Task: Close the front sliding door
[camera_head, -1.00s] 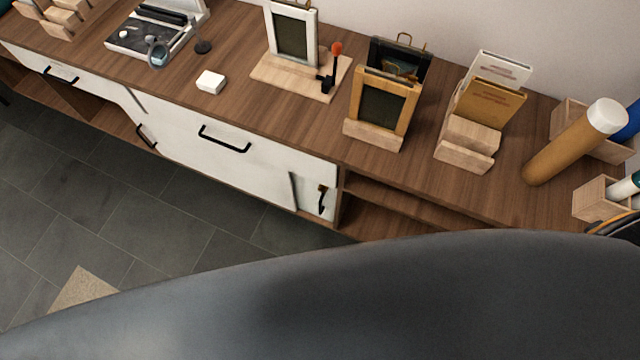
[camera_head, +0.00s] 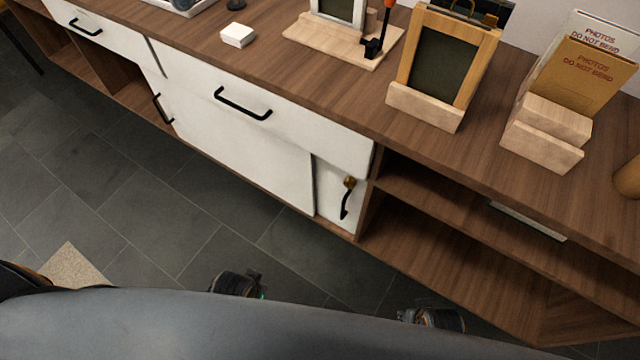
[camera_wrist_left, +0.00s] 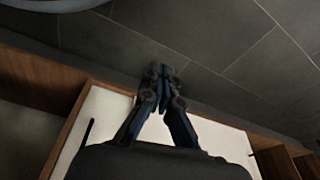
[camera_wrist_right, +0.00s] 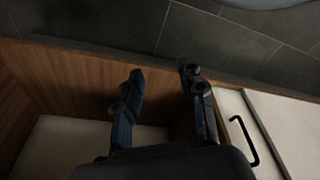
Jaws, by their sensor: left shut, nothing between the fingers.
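The front sliding door (camera_head: 235,140) is a white panel low in the cabinet, with a black handle (camera_head: 162,108) at its left end. Its right edge stands in front of another white panel (camera_head: 335,198), which has a black handle (camera_head: 345,200) and brass knob. My left gripper (camera_wrist_left: 160,75) is shut and empty, with white panel below it in its wrist view. My right gripper (camera_wrist_right: 160,72) is open and empty; a wooden compartment shows behind its fingers and a black handle (camera_wrist_right: 245,140) to their right. Neither gripper touches a door visibly.
A white drawer with a black handle (camera_head: 243,104) sits above the doors. Open shelves (camera_head: 470,220) lie to the right. Photo frames (camera_head: 445,68), envelopes (camera_head: 590,75) and a white box (camera_head: 238,35) stand on the cabinet top.

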